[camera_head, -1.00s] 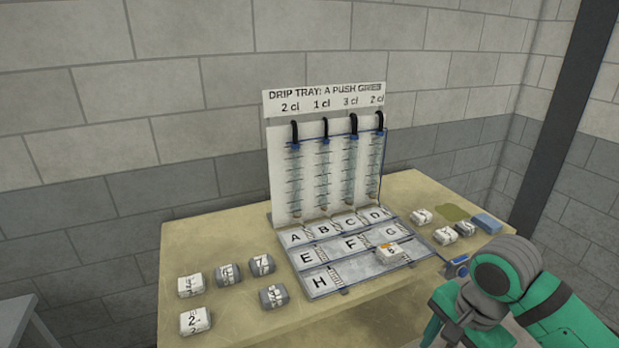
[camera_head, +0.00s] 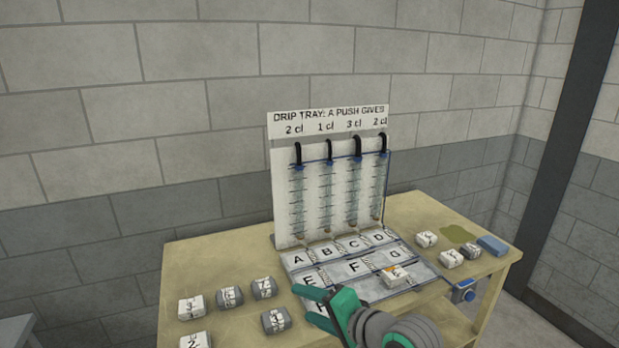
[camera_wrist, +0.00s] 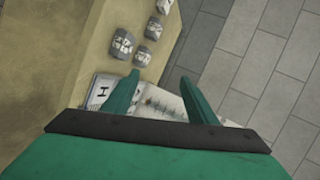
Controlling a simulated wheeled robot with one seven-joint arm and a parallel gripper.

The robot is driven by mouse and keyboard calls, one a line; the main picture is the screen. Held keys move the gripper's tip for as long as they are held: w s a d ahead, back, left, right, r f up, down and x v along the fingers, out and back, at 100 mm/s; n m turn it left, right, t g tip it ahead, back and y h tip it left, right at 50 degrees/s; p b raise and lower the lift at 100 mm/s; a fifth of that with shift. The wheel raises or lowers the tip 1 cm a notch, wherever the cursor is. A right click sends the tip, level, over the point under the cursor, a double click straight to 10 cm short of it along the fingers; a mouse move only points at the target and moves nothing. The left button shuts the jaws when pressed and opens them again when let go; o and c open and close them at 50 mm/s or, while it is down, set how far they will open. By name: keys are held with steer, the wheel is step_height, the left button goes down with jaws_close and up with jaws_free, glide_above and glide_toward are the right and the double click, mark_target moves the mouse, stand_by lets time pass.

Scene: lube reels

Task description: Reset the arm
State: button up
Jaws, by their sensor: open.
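My green arm reaches in from the lower right of the head view. My gripper (camera_head: 304,304) is open and empty, its fingers pointing left over the front of the lettered tray (camera_head: 300,263). In the wrist view my gripper (camera_wrist: 158,77) shows two spread fingers with nothing between them. Behind and below them are the tray's H label (camera_wrist: 103,93) and part of the board. The arm hides the tray's lower front part in the head view.
A board with tubes (camera_head: 284,215) stands at the back of the table (camera_head: 215,250). Several numbered blocks (camera_head: 230,296) lie at left. One block (camera_head: 395,276) sits on the tray near G.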

steer(key=a+f+m+t, duration=0.3)
steer(key=a+t, duration=0.4)
steer(key=s+d+f+h, duration=0.2)
steer(key=s+f+h, duration=0.6)
steer(key=s+f, duration=0.9)
steer(key=s+d+f+n, duration=0.1)
steer(key=s+n, duration=0.4)
steer(key=s, duration=0.7)
steer(key=s+d+f+n+g, duration=0.1)
steer(key=s+d+n, duration=0.3)
steer(key=s, duration=0.8)
steer(key=shift+f+n+h, duration=0.2)
steer(key=shift+n+h, duration=0.2)
steer(key=shift+n, duration=0.5)
